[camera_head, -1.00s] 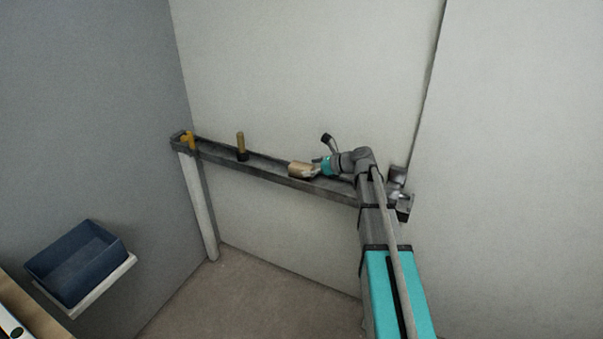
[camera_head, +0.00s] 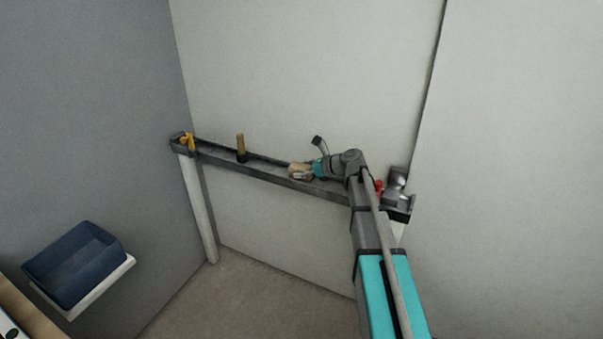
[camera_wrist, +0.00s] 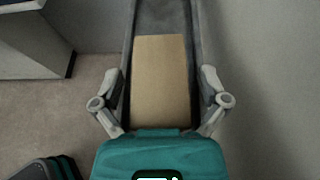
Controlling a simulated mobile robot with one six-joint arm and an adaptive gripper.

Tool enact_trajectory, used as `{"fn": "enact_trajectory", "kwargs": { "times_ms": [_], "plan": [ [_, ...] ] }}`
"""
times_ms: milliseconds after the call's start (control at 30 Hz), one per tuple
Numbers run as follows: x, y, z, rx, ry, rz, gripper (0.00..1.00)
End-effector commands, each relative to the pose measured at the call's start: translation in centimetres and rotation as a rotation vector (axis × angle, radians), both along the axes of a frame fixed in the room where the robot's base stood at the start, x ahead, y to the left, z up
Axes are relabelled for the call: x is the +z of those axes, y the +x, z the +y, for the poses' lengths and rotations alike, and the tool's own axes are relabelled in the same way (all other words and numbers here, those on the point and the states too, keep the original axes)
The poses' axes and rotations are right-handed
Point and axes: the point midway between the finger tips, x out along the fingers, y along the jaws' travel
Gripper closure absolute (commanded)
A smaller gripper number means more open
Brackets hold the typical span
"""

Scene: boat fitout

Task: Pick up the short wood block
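The short wood block (camera_wrist: 160,80) is a plain tan block lying in the narrow grey shelf tray, and in the wrist view it runs up the middle of the picture. In the head view the block (camera_head: 297,169) is partly covered by my gripper (camera_head: 304,172). In the wrist view my gripper (camera_wrist: 161,95) is open, with one finger on each side of the block. A narrow gap shows beside each finger, and I cannot tell whether either fingertip touches the wood.
The grey shelf (camera_head: 265,177) runs along the wall with a raised rim. A brass-coloured cylinder (camera_head: 241,144) and a yellow tool (camera_head: 187,142) stand to the left. A red item (camera_head: 379,185) and a grey metal part (camera_head: 398,182) lie right. A blue bin (camera_head: 75,265) is lower left.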

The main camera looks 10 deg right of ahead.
Motion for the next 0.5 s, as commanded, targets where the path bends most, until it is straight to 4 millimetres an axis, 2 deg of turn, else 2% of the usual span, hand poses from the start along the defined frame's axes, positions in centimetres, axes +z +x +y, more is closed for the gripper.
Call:
{"fn": "enact_trajectory", "kwargs": {
  "times_ms": [33, 67, 300, 500],
  "plan": [
    [0.00, 0.01, -0.01, 0.000, 0.000, 0.000, 0.26],
    [0.00, 0.01, -0.01, 0.000, 0.000, 0.000, 0.32],
    [0.00, 0.01, -0.01, 0.000, 0.000, 0.000, 0.76],
    [0.00, 0.01, -0.01, 0.000, 0.000, 0.000, 0.77]
  ]
}}
